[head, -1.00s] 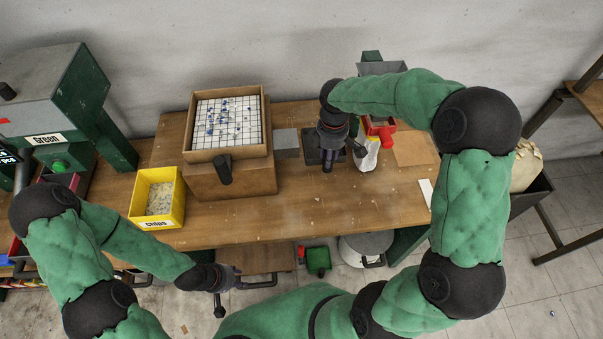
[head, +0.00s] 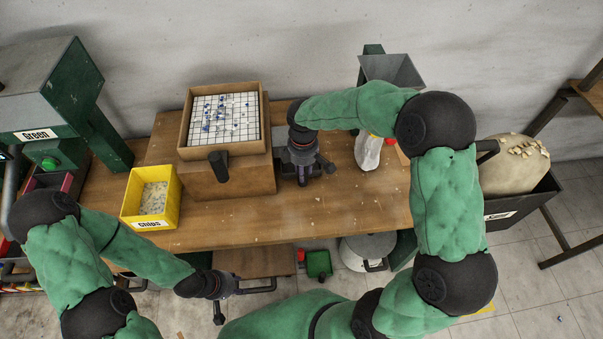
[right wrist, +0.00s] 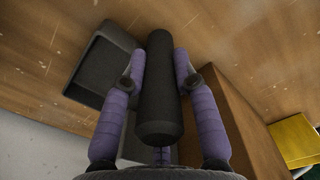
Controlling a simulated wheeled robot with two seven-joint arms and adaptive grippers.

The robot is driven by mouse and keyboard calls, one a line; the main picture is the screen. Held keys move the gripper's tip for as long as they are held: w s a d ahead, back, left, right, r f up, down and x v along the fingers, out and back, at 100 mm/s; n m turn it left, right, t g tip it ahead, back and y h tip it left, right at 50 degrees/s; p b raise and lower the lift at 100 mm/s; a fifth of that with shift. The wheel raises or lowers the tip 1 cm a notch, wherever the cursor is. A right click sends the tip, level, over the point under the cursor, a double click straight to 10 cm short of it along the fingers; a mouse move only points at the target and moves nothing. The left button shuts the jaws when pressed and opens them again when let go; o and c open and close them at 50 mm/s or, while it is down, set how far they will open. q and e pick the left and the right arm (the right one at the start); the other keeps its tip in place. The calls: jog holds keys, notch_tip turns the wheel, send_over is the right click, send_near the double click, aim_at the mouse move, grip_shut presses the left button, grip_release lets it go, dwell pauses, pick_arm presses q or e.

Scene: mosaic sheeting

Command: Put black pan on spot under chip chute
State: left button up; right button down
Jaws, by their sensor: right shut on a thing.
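The black pan (right wrist: 97,70) shows in the right wrist view as a shallow, square-edged tray at the left of my fingers. Its thick dark handle (right wrist: 158,85) lies between the purple fingers of my right gripper, which is shut on it. In the head view my right gripper (head: 303,172) is over the table just right of the wooden box; the arm and gripper hide most of the pan. I cannot tell whether the pan touches the table. My left gripper (head: 232,287) is low, in front of the table; its fingers are too unclear to read.
The wooden box (head: 235,179) carries a framed mosaic sheet (head: 222,118). A yellow chips bin (head: 150,200) stands left of it. A grey hopper (head: 392,70) and a white bag (head: 368,152) are at the right. The table front (head: 340,205) is clear.

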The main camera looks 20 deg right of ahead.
jog(key=shift+a+f+b, duration=0.2)
jog(key=shift+f+b, duration=0.15)
jog(key=shift+f, duration=0.25)
jog(key=shift+f, duration=0.15)
jog(key=c, duration=1)
grip_release()
jog(key=shift+o, duration=0.2)
notch_tip(320, 180, up, 12)
jog(key=p, duration=0.4)
